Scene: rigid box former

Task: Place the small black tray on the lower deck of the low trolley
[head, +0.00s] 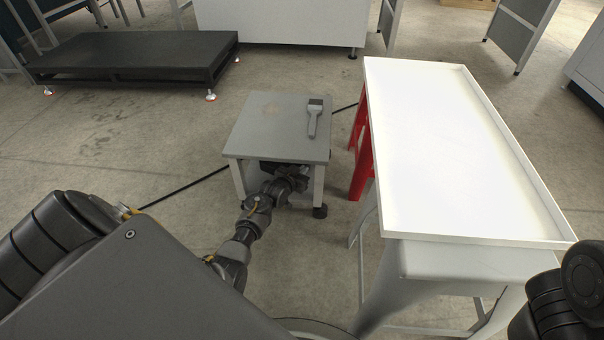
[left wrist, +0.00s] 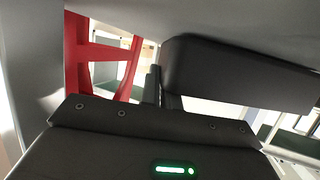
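The low trolley (head: 262,128) stands in the middle of the head view, with a grey top deck and pale legs. My left arm reaches in under the front edge of its top deck, and the left gripper (head: 292,174) is partly hidden there. In the left wrist view, the left gripper's fingers (left wrist: 161,88) are close together at the end of the small black tray (left wrist: 235,73). The tray extends to the right, just below a grey surface. The lower deck is mostly hidden, and I cannot tell whether the tray touches it. My right gripper is out of view.
A grey-handled brush (head: 314,121) lies on the trolley's top deck. A white-topped table (head: 450,150) and a red stand (head: 362,150) are close on the right. A low black platform (head: 135,55) stands back left. Floor left of the trolley is mostly clear.

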